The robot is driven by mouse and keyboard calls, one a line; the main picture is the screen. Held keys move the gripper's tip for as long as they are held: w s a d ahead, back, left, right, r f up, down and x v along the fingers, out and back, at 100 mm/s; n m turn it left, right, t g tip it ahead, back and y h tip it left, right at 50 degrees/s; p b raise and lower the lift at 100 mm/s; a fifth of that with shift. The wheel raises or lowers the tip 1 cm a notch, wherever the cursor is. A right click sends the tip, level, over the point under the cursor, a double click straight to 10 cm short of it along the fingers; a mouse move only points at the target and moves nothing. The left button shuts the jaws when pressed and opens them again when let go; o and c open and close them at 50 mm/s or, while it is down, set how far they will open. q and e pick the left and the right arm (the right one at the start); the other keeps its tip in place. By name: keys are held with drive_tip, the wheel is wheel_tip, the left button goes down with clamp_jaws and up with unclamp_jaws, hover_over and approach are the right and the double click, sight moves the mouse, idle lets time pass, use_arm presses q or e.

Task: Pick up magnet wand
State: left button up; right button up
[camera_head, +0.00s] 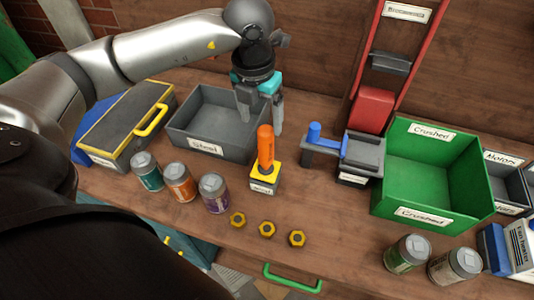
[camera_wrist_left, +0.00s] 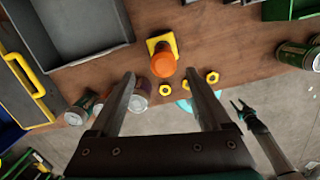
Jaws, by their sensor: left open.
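The magnet wand (camera_head: 265,148) has an orange handle and stands upright in a yellow holder (camera_head: 264,178) on the bench. In the left wrist view the orange wand top (camera_wrist_left: 163,64) shows just beyond my fingertips, between their lines. My left gripper (camera_head: 261,120) is open and empty. It points down above and behind the wand, near the right side of the grey bin; the fingers do not touch the wand. In the left wrist view a small dark gripper with teal parts, seemingly my right one (camera_wrist_left: 238,104), appears at right with its fingers apart and empty.
A grey bin (camera_head: 205,148) labelled Steel stands left of the wand. A blue-handled device (camera_head: 330,148) and a green Crushed bin (camera_head: 470,190) stand right.

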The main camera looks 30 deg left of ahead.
sight(266, 144)
use_arm(q)
drive_tip(key=f, duration=0.3)
drive_tip(key=w+f, duration=0.1)
drive_tip(key=f, duration=0.5)
drive_tip(key=shift+w+d+f, duration=0.2)
drive_tip(key=shift+f, duration=0.15)
clamp_jaws()
drive_tip(key=shift+r, duration=0.1)
